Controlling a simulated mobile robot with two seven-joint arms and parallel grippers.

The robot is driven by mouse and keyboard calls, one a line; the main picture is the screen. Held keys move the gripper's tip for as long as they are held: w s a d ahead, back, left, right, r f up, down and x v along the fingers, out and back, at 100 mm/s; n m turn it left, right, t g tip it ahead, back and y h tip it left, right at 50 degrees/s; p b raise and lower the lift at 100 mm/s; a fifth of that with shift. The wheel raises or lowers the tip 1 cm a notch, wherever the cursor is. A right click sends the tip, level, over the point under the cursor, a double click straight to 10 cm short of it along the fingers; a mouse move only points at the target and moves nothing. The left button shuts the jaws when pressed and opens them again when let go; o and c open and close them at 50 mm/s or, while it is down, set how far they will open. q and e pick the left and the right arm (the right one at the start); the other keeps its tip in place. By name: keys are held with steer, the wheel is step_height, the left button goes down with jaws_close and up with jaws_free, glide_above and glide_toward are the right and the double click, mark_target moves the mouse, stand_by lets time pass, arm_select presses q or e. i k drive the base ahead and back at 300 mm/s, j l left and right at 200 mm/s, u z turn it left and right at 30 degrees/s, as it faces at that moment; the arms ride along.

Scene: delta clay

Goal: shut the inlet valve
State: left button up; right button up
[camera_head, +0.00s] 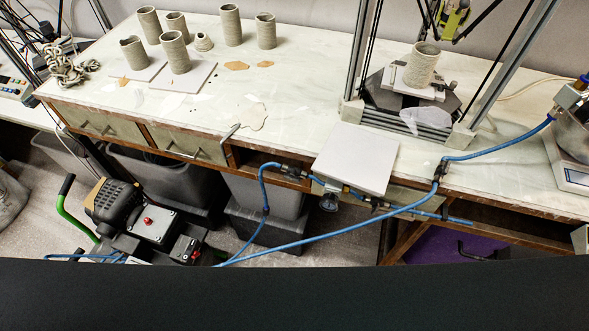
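Blue air hose (330,232) runs from the compressor (150,215) at the lower left up to the front edge of the workbench. Dark fittings (291,171) sit in the line at the bench edge. A small regulator-like part (329,202) hangs below the edge. Another dark fitting (439,171) joins the hose further right, where it leads to a metal vessel at the right edge. I cannot tell which fitting is the inlet valve or how its handle is set. Neither of my grippers shows.
A white board (356,157) overhangs the bench edge above the fittings. A clay printer frame (470,135) with a grey clay cylinder (421,66) stands right of centre. Several clay cylinders (174,52) stand at the back left. Grey bins (165,180) sit under the bench.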

mark_target(292, 175)
steer(key=j+z, duration=0.15)
steer(key=z, duration=0.6)
steer(key=k+j+z, duration=0.55)
steer(key=z, duration=0.25)
steer(key=k+j, duration=0.2)
steer(key=k, duration=0.25)
steer(key=k+j+z, duration=0.15)
steer(key=k, duration=0.3)
